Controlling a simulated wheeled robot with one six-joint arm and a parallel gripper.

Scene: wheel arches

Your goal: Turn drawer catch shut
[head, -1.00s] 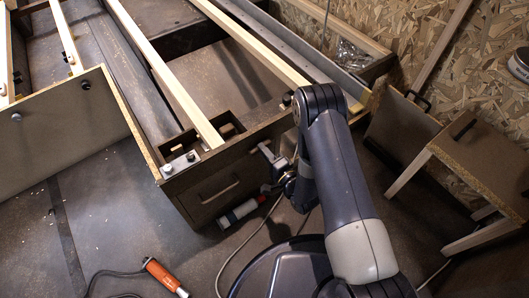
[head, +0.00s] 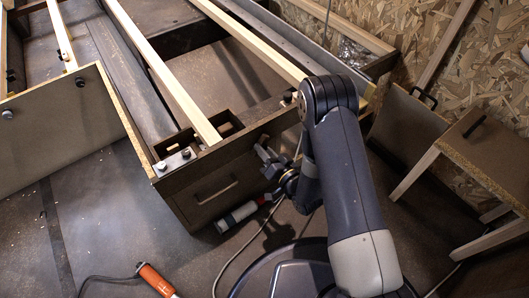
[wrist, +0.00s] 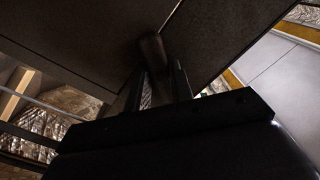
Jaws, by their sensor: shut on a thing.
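The drawer (head: 205,182) is a dark brown front with a bar handle (head: 217,191), at the near end of the bed-like frame; it looks closed. The drawer catch (wrist: 152,48) is a small dark rounded piece on the brown panel. It shows as a dark spot above my gripper in the head view (head: 264,138). My gripper (head: 263,152) is at the panel, right of the drawer handle. In the wrist view my gripper's two fingers (wrist: 163,82) point up at the catch and are shut on it. The catch's exact angle is hard to tell in the dark.
A white and red cylinder (head: 240,215) lies on the floor below the drawer. An orange tool (head: 155,279) with a cable lies at the front. A wooden stool-like piece (head: 485,160) stands at the right, near the chipboard wall. The floor at front left is mostly clear.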

